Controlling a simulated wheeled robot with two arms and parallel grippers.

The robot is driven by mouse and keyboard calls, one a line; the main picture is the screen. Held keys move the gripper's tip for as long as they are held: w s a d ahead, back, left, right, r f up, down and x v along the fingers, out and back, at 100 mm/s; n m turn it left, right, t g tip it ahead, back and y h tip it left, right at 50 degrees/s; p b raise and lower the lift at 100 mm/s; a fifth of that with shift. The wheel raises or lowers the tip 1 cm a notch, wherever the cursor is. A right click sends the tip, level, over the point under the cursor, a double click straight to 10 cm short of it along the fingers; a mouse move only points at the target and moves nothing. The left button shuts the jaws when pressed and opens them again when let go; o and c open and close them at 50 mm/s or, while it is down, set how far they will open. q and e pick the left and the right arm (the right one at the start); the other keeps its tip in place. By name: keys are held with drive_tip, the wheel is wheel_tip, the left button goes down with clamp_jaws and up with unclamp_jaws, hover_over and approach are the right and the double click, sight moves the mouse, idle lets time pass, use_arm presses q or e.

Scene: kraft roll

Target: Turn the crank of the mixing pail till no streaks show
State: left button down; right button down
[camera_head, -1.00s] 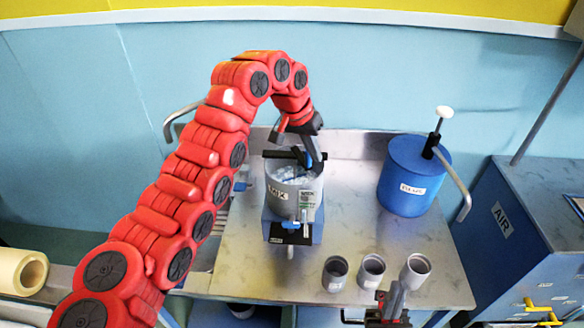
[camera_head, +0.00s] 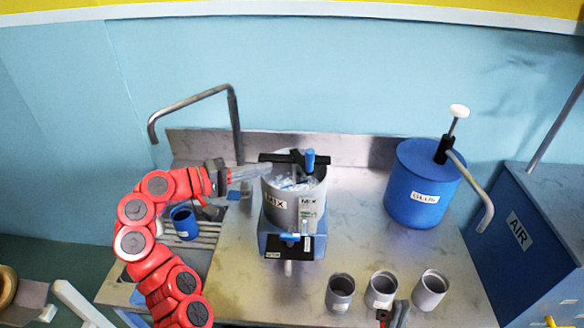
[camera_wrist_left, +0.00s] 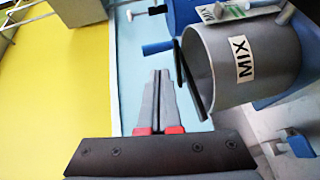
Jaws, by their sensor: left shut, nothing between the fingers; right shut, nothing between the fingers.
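The grey mixing pail (camera_head: 280,212), labelled MIX, stands on a blue base on the steel bench. A black crank bar (camera_head: 275,158) lies across its top, with a blue upright knob (camera_head: 310,160) right of centre. White and blue streaked contents (camera_head: 296,184) show inside. My left gripper (camera_head: 262,171) is shut and empty, its fingertips close to the pail's left rim; contact cannot be told. In the left wrist view the shut fingers (camera_wrist_left: 158,78) point up beside the pail (camera_wrist_left: 225,75), whose contents are hidden. My right gripper (camera_head: 393,316) is shut at the bottom edge, partly cut off.
Three grey cups (camera_head: 381,290) stand at the bench's front right. A blue pump drum (camera_head: 412,195) is behind them, with a blue AIR cabinet (camera_head: 515,230) at far right. A tap (camera_head: 235,120) and a blue cup (camera_head: 184,222) over a rack are at left.

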use_arm(q)
drive_tip(key=s+a+n+t, duration=0.1)
drive_tip(key=a+n+t, duration=0.2)
drive_tip(key=a, duration=0.2)
drive_tip(key=w+d+p, duration=0.5)
drive_tip(key=d+p, duration=0.1)
drive_tip(key=d, duration=0.6)
drive_tip(key=shift+w+f, duration=0.15)
drive_tip(key=shift+f, duration=0.3)
